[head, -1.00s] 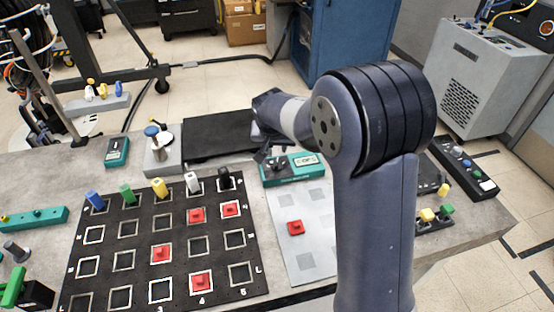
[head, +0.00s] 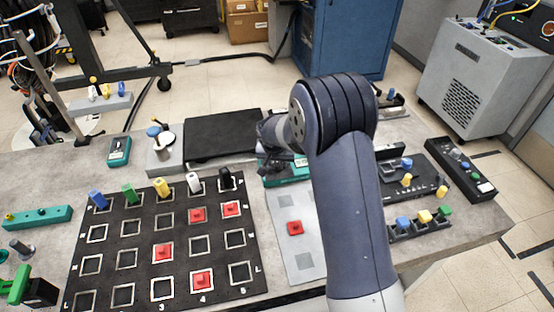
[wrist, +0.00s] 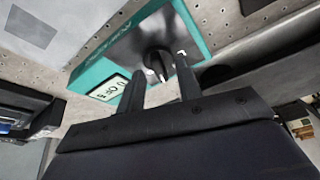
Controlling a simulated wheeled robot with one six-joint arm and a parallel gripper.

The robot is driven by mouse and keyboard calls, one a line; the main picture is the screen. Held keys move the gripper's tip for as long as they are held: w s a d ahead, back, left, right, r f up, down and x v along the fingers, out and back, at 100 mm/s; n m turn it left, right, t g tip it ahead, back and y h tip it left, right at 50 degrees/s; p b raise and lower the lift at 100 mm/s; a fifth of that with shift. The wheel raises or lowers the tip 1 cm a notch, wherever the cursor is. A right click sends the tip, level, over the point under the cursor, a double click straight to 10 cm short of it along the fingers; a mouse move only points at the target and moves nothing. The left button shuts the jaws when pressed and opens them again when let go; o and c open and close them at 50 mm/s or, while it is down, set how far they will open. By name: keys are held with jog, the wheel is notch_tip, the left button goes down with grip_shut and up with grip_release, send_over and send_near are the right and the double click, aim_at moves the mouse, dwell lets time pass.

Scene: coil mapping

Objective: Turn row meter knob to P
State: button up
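A teal meter (wrist: 198,28) with a black face, a round black knob (wrist: 155,62) and a small lit display (wrist: 108,88) fills the upper middle of the wrist view. My gripper (wrist: 161,68) is open, with one finger on each side of the knob in the picture. I cannot tell whether the fingers touch it. Small white marks sit by the knob, too small to read. In the head view, the teal meter (head: 284,180) is mostly hidden behind my arm and gripper.
A black grid board (head: 185,240) with colored pegs and red blocks lies in front left. A grey sheet (head: 285,205) with a red block is beside it. A black pad (head: 222,135) lies behind. Another teal meter (head: 118,151) stands at the left. Black trays (head: 415,180) are on the right.

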jog(key=shift+w+f, duration=0.1)
jog(key=shift+f, duration=0.05)
grip_shut()
dwell(0.4)
jog(key=shift+f+b, duration=0.1)
jog(key=shift+b, duration=0.4)
jog(key=shift+a+f+m+h+b, duration=0.15)
jog(key=shift+m+h+b, duration=0.25)
jog(key=shift+b, duration=0.6)
jog(key=m+b, duration=0.2)
jog(key=b, duration=0.1)
jog(key=shift+w+a+r+m+g+h+b, duration=0.15)
jog(key=shift+m+g+h+b, duration=0.25)
jog(key=shift+m+b, duration=0.7)
jog(key=shift+s+d+r+m+g+h+b, duration=0.1)
jog(key=shift+m+g+h+b, duration=0.2)
jog(key=shift+m+h+b, duration=0.75)
jog(key=shift+m+y+p, duration=0.3)
jog(key=shift+m+y, duration=0.15)
jog(key=shift+m, duration=0.1)
